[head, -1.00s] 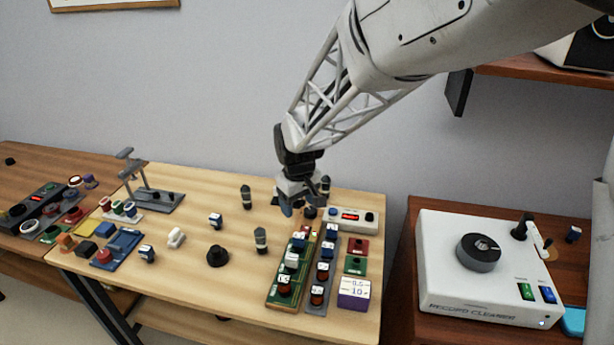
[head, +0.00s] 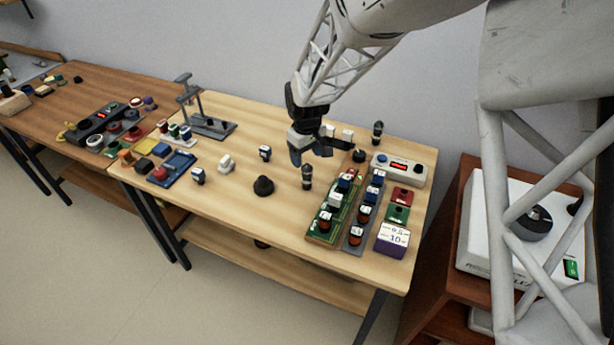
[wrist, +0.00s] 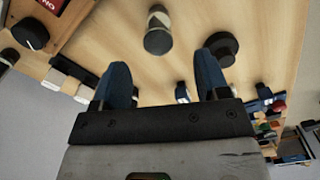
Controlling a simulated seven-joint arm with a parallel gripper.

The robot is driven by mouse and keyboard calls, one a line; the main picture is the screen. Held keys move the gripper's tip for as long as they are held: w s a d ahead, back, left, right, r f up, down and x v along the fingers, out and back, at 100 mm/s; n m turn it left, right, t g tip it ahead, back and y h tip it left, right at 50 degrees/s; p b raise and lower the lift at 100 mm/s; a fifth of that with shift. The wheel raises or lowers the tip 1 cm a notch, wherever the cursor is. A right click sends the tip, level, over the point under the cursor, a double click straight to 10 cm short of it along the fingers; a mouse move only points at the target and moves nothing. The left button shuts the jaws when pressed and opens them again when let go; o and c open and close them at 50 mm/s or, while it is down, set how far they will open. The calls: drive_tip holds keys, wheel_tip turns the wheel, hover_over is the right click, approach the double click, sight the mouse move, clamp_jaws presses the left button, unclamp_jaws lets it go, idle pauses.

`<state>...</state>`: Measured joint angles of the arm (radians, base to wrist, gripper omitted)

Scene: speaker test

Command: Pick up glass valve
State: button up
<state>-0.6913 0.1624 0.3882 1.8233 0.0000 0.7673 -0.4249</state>
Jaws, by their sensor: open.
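A glass valve (head: 307,177), a small dark upright cylinder with a pale band, stands on the light wooden table. It also shows in the wrist view (wrist: 158,36), beyond the fingertips and roughly in line with the gap between them. My gripper (head: 309,152) is just behind and above it in the head view. Its two blue fingers (wrist: 163,72) are spread with nothing between them, apart from the valve. A second similar valve (head: 377,132) stands at the back right of the table.
A black round knob (head: 263,186) stands left of the near valve and close to it in the wrist view (wrist: 221,48). The green board (head: 318,237) with parts and a purple box (head: 392,240) are to the right. The front middle of the table (head: 265,225) is clear.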

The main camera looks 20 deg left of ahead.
sight(307, 164)
drive_tip(key=shift+f, duration=1.25)
drive_tip(key=shift+w+f, duration=0.2)
drive_tip(key=shift+f, duration=2.4)
drive_tip(key=shift+c, duration=0.4)
drive_tip(key=c, duration=0.9)
drive_tip(key=shift+c, duration=0.2)
drive_tip(key=shift+r, duration=0.2)
drive_tip(key=shift+r, duration=4.85)
